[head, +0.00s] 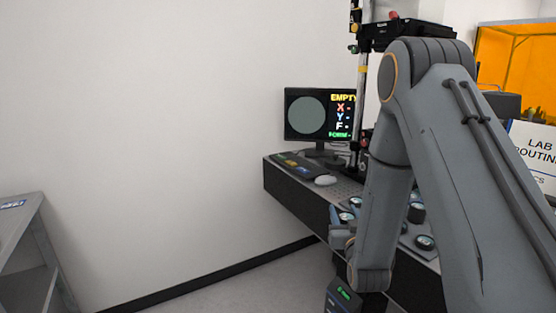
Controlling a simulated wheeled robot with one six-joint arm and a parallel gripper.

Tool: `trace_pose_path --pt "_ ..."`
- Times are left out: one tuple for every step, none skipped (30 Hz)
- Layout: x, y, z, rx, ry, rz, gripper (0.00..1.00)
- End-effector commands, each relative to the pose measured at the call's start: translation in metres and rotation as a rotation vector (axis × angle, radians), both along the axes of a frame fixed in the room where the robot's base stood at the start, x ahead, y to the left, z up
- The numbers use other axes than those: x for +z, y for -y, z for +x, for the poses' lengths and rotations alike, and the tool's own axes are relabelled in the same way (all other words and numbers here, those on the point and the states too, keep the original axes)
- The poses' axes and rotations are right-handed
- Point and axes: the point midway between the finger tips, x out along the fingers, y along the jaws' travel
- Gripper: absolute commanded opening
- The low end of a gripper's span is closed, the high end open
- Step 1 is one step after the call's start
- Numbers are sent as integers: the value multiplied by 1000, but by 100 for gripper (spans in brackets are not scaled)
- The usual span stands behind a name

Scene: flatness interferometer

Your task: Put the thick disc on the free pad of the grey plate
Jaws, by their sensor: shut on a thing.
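My gripper (340,234) is at the near edge of the dark bench, partly hidden by my arm. It is shut on a disc; its grip is small and partly covered, so I cannot tell how the disc sits. A dark disc with a pale top (347,216) shows right by the fingers. The grey plate (406,243) lies on the bench, largely behind my arm. Dark round discs stand at its right, one farther back (416,212) and one nearer (425,242). Which pad is free is hidden.
A tall instrument column (360,100) rises behind my arm. A grey metal table (22,222) is at far left. The floor between is clear.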

Motion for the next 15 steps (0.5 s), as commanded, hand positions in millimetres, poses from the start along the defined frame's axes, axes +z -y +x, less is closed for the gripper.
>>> trace_pose_path --pt "-7 -1 -4 2 -3 0 12" --pt "-10 -3 -6 4 -3 0 12" --pt "-14 -5 -8 7 -3 0 12" --pt "-17 -8 -10 10 -3 0 12" --pt "-20 -9 -12 13 -3 0 12" --pt "-23 -12 -15 16 -4 0 12" --pt "-27 -13 -18 18 -4 0 12" --pt "-31 -13 -20 19 -5 0 12" --pt "-35 -14 -24 20 -5 0 12" --pt "-39 -14 -27 20 -5 0 12" --pt "-43 -14 -30 20 -6 0 12" --pt "-48 -13 -34 19 -5 0 12" --pt "-53 -13 -38 19 -6 0 12" --pt "-57 -13 -42 19 -6 0 12" --pt "-63 -13 -47 18 -7 0 12"
